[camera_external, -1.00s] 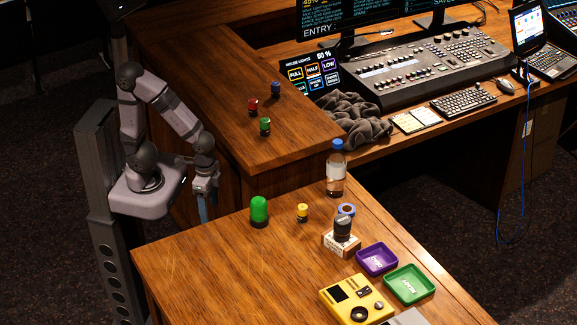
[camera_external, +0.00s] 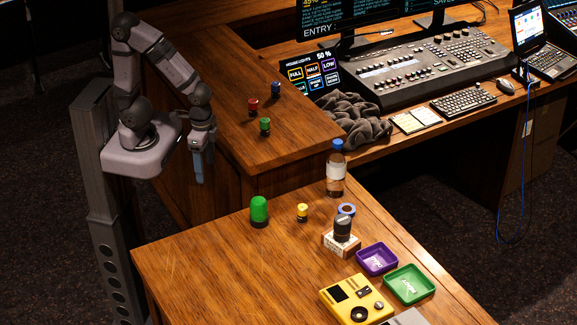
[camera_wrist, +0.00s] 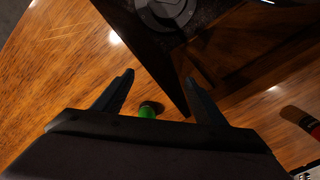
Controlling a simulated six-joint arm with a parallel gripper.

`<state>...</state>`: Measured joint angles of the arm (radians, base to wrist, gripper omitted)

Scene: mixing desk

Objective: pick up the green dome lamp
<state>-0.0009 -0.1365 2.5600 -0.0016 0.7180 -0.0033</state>
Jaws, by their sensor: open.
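The green dome lamp (camera_external: 259,209) stands upright on its dark base on the near wooden table in the external view. In the wrist view its green dome (camera_wrist: 147,111) shows between the fingers, partly hidden by the gripper body. My gripper (camera_external: 197,176) hangs fingers down, left of the lamp and higher than it, apart from it. In the wrist view my gripper (camera_wrist: 158,88) has its two fingers spread wide with nothing between them in its grasp.
A raised wooden desk (camera_external: 290,145) holds red, green and blue small lamps. A purple tray (camera_external: 377,259) and green tray (camera_external: 409,284) lie front right. The table's left part is clear.

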